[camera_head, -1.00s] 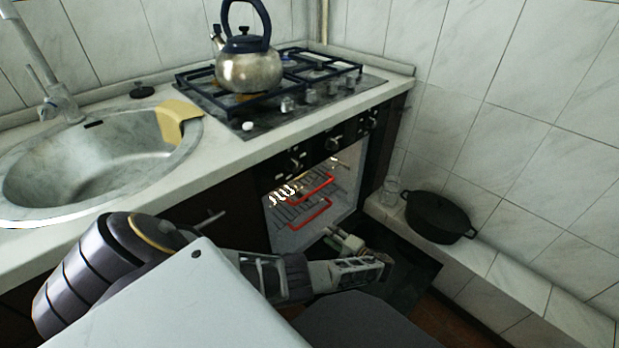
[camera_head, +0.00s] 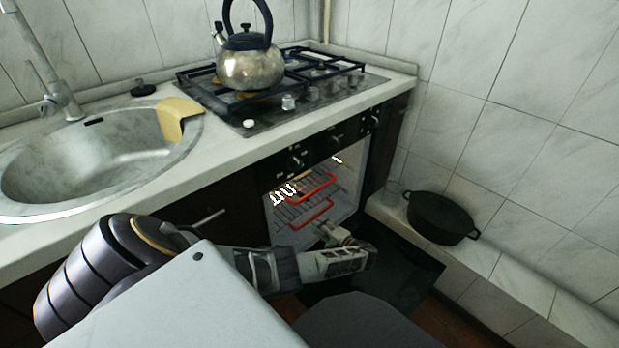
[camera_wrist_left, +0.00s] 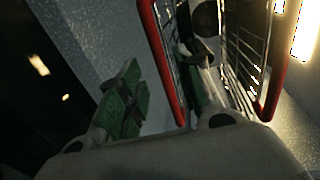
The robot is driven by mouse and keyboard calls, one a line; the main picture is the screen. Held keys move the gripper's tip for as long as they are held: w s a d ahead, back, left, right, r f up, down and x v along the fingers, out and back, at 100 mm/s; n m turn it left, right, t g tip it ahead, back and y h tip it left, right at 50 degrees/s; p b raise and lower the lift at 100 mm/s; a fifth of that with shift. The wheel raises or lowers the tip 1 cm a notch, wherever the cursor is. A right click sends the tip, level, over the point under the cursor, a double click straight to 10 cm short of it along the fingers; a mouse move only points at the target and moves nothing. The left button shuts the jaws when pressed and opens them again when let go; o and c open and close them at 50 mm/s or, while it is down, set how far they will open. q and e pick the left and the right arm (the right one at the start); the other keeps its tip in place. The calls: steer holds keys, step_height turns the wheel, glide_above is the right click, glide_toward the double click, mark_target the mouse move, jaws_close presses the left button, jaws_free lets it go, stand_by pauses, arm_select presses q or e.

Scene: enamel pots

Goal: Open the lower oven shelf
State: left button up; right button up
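The lower oven shelf is a wire rack with a red front bar (camera_head: 309,215) inside the lit oven; an upper rack with a red bar (camera_head: 318,185) is above it. My left gripper (camera_head: 331,234) is at the oven opening, just below and right of the lower bar. In the left wrist view its fingers, with green pads (camera_wrist_left: 122,108), are apart. The nearer red bar (camera_wrist_left: 160,55) passes between them in that view; contact cannot be told. The other red bar (camera_wrist_left: 275,70) is to the right, beyond the right finger. My right gripper is not in view.
The oven door (camera_head: 405,280) is folded down in front of the oven. A black pot (camera_head: 440,218) stands on the tiled ledge at right. A kettle (camera_head: 247,68) stands on the stove (camera_head: 350,85). A sink (camera_head: 90,165) with a yellow cloth (camera_head: 180,118) is at left.

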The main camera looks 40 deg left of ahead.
mark_target(309, 220)
arm_select(q)
steer(key=shift+b+x, duration=0.8)
steer(key=shift+x, duration=2.55)
jaws_close()
